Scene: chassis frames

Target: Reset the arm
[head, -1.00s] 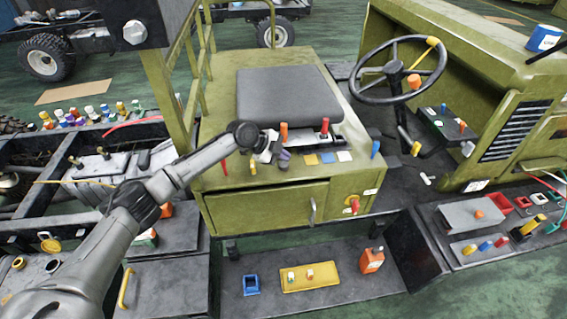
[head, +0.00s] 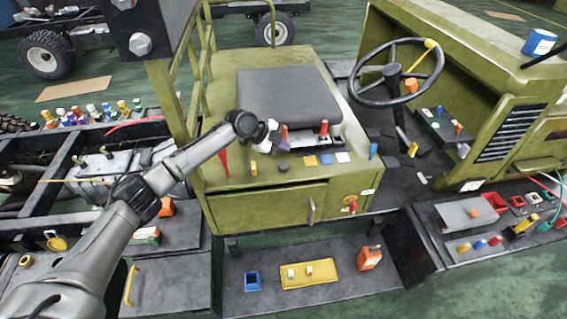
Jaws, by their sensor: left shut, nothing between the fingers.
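My left arm comes in from the lower left in the head view. My right gripper is not in view.
A steering wheel (head: 396,72) stands at the right.

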